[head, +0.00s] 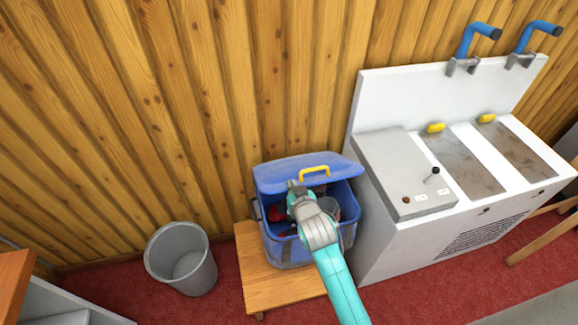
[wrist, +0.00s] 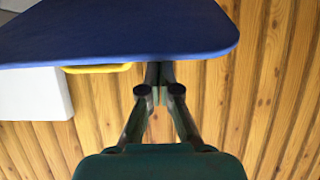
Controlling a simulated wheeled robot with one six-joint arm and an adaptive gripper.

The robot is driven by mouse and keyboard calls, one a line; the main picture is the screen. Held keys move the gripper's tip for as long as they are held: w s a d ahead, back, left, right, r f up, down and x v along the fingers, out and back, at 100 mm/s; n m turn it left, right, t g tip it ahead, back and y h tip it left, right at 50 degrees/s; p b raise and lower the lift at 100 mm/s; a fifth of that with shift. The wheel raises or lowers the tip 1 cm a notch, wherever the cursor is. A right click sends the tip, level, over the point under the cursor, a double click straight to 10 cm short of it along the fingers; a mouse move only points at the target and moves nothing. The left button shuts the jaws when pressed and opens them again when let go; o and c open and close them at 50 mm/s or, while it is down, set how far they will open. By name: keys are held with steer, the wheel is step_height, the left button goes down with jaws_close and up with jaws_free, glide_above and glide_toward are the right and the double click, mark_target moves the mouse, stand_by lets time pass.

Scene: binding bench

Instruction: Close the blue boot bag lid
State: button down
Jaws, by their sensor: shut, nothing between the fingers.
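The blue boot bag (head: 286,251) stands on a low wooden platform. Its blue lid (head: 279,175) is open, raised at the back of the bag, with a yellow handle (head: 314,171) on it. In the wrist view the lid (wrist: 120,30) fills the upper part, with the yellow handle (wrist: 97,69) at its edge. My gripper (head: 293,186) is shut and empty, over the bag's opening and left of the handle. In the wrist view its fingertips (wrist: 160,73) meet the lid's edge in the picture; I cannot tell whether they touch. My arm hides part of the bag's front and inside.
Red and grey things (head: 277,213) lie inside the bag. A grey bin (head: 181,262) stands to the left on the red carpet. A white cabinet (head: 400,240) with blue hooked handles is close on the right. A wooden wall (head: 200,100) stands behind.

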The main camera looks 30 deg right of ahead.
steer(key=s+a+f, duration=0.1)
steer(key=s+f, duration=0.2)
steer(key=f, duration=0.5)
steer(key=s+f, duration=0.3)
steer(key=f, duration=0.5)
steer(key=shift+s+a, duration=0.2)
steer(key=shift+a, duration=0.15)
steer(key=shift+f, duration=0.1)
steer(key=shift+s, duration=0.1)
